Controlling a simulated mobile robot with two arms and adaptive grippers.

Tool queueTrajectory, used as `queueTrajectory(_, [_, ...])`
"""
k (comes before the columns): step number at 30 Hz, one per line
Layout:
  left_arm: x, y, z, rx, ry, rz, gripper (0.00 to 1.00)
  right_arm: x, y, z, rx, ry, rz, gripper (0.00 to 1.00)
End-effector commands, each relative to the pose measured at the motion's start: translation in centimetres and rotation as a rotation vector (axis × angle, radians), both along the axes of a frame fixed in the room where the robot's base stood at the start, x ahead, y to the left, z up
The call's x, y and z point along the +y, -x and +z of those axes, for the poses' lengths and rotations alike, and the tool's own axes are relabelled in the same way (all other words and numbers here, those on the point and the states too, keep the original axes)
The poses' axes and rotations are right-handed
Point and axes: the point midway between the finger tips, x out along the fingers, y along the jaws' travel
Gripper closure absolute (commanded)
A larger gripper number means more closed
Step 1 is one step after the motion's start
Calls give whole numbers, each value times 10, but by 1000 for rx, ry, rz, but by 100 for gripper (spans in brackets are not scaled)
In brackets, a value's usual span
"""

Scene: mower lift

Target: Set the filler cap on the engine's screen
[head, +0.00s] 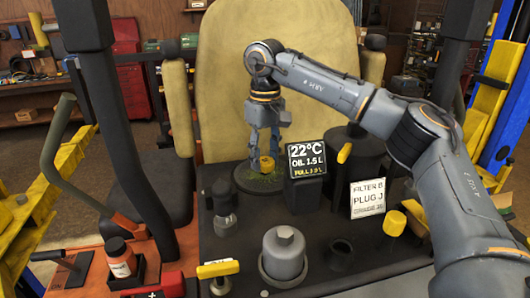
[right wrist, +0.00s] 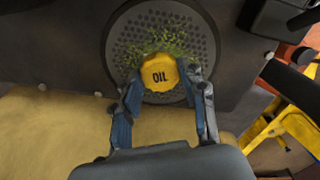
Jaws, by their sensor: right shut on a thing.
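The yellow filler cap, marked OIL (right wrist: 159,73), is between the fingertips of my right gripper (right wrist: 160,85). In the head view the cap (head: 266,164) sits at the lower end of my right gripper (head: 265,145), which points down. My right gripper is shut on the cap. The engine's screen is a round dark perforated disc (right wrist: 122,50) with green grass clippings on it; it also shows in the head view (head: 243,180). The cap is over the screen; I cannot tell whether it touches it. My left gripper is not in view.
A dark display (head: 306,160) reading 22°C and OIL 1.5 L stands right of the screen. A white card (head: 368,197) reads FILTER B, PLUG J. A grey canister (head: 284,254) stands in front, with a yellow-topped part (head: 394,222) to its right. The tan seat (head: 225,60) rises behind.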

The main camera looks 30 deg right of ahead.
Motion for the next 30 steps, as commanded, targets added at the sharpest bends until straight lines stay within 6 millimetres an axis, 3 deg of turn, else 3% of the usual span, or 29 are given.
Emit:
queueTrajectory(5, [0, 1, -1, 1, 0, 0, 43, 0, 0, -2, 1, 0, 1, 91])
queueTrajectory(6, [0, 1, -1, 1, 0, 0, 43, 0, 0, -3, 1, 0, 1, 56])
queueTrajectory(9, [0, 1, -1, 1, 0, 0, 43, 0, 0, -2, 1, 0, 1, 36])
queueTrajectory(22, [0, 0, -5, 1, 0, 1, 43, 1, 0, 5, -1, 0, 1, 36])
queueTrajectory(26, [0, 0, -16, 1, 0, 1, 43, 1, -1, 24, -4, -2, 2, 36])
queueTrajectory(30, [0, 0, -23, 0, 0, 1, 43, 1, 0, 58, -3, 0, 1, 36])
